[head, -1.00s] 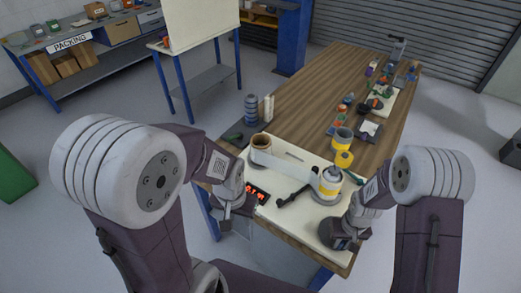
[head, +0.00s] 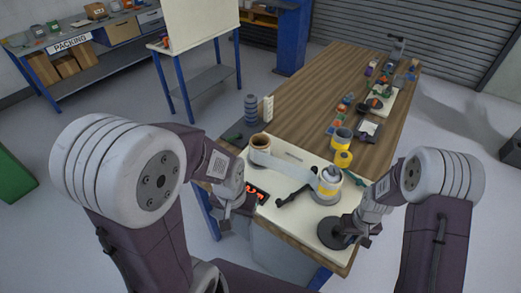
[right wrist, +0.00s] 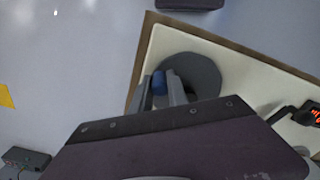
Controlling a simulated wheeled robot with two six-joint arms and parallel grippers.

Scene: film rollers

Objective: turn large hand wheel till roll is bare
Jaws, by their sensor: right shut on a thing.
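The large hand wheel (head: 331,234) is a dark disc at the near right corner of the pale board; it also shows in the right wrist view (right wrist: 203,73). My right gripper (head: 359,237) is shut on its blue knob (right wrist: 160,82), at the wheel's rim. A roller with a brown core (head: 261,141) stands at the board's left. A pale film strip (head: 288,167) runs from it to a white and yellow roller (head: 328,181) on the right. My left gripper (head: 238,210) hangs at the table's near left edge; its jaw opening is unclear.
A black lever (head: 294,196) and a red-digit display (head: 257,193) sit on the board's near side. A yellow tape roll (head: 343,159) and cups stand behind the right roller. A grey stacked cylinder (head: 251,108) stands at back left. The middle wooden tabletop is clear.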

